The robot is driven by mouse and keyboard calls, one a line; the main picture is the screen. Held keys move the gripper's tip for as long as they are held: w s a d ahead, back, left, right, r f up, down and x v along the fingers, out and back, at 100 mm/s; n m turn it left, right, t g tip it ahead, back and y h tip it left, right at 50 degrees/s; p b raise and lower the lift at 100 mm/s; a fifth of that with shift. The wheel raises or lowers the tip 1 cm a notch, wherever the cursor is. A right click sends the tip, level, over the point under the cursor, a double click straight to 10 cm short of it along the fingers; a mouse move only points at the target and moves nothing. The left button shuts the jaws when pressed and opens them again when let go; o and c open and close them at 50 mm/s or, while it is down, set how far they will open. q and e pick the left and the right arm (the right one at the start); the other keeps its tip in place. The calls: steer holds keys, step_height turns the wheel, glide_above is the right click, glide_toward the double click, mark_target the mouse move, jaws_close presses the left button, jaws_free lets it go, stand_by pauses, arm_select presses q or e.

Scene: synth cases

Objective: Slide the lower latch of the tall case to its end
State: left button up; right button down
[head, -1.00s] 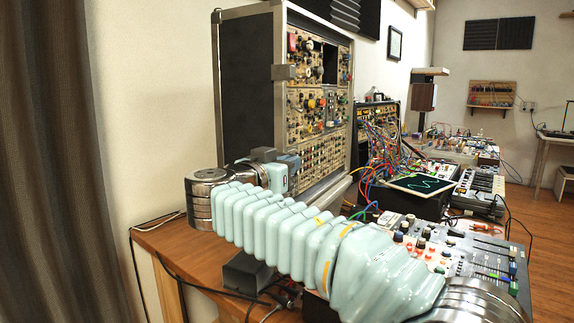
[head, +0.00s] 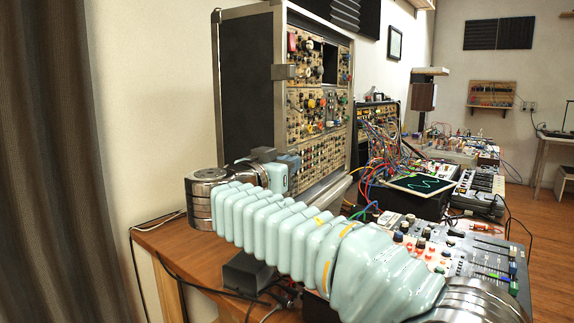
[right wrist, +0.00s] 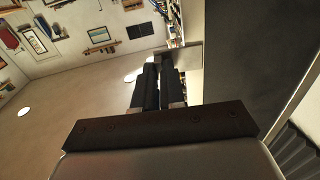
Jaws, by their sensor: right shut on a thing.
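The tall case (head: 246,90) stands upright against the wall, with a dark side and a front full of knobs and panels. Its upper latch (head: 284,72) is a grey block on the front edge. My right gripper (head: 290,161) is at the lower part of the same edge, shut on the lower latch, which the gripper hides in the head view. In the right wrist view the two dark fingers (right wrist: 158,88) are close together, and a grey piece that looks like the lower latch (right wrist: 182,57) shows at their tips. My left gripper is not in view.
My right arm reaches across above the wooden desk (head: 165,240). A mixer (head: 470,250), a screen with a green trace (head: 422,184) and patch cables (head: 385,150) lie to the right. A dark box (head: 247,270) sits below the arm. A curtain (head: 45,160) hangs at left.

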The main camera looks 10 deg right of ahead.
stand_by(0.3)
steer(key=shift+w+a, duration=0.9)
steer(key=shift+a, duration=0.1)
steer(key=c, duration=1.2)
jaws_free()
steer(key=shift+w, duration=0.1)
steer(key=shift+a, duration=0.1)
